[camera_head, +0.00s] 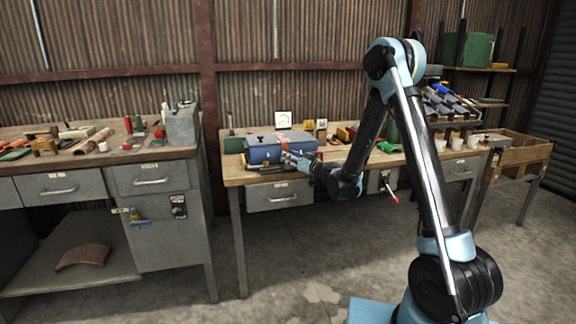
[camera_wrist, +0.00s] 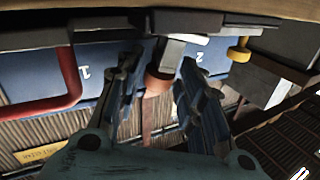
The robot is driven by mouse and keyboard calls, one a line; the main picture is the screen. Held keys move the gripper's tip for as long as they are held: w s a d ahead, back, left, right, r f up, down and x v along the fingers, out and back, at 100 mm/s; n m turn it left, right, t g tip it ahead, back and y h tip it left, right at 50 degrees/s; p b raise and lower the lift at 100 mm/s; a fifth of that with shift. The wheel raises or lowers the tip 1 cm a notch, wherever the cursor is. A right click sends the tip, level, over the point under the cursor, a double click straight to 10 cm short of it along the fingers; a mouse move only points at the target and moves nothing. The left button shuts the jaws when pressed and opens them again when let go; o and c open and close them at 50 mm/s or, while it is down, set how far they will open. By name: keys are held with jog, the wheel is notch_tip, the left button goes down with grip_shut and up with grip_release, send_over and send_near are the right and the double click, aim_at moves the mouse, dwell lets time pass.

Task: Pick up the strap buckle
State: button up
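A blue toolbox (camera_head: 268,151) stands on the right workbench, and its blue front (camera_wrist: 45,78) fills much of the wrist view. In the wrist view a reddish-brown strap-like piece (camera_wrist: 157,82) with a grey metal part (camera_wrist: 172,52) lies between my fingers; this looks like the strap buckle, though I cannot be sure. My gripper (camera_wrist: 157,65) is open, with one dark ribbed finger on each side of it and a gap showing. In the head view my gripper (camera_head: 298,160) is at the front of the toolbox; the buckle is too small to tell there.
A red handle (camera_wrist: 70,82) is left of my fingers in the wrist view. A grey block (camera_wrist: 265,80) and a yellow knob (camera_wrist: 240,50) are to the right. The right workbench (camera_head: 236,172) also carries cups and tools. A left bench (camera_head: 60,162) stands apart.

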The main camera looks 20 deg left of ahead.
jog(key=shift+d, duration=0.1)
grip_shut()
notch_tip(320, 180, up, 10)
dwell(0.6)
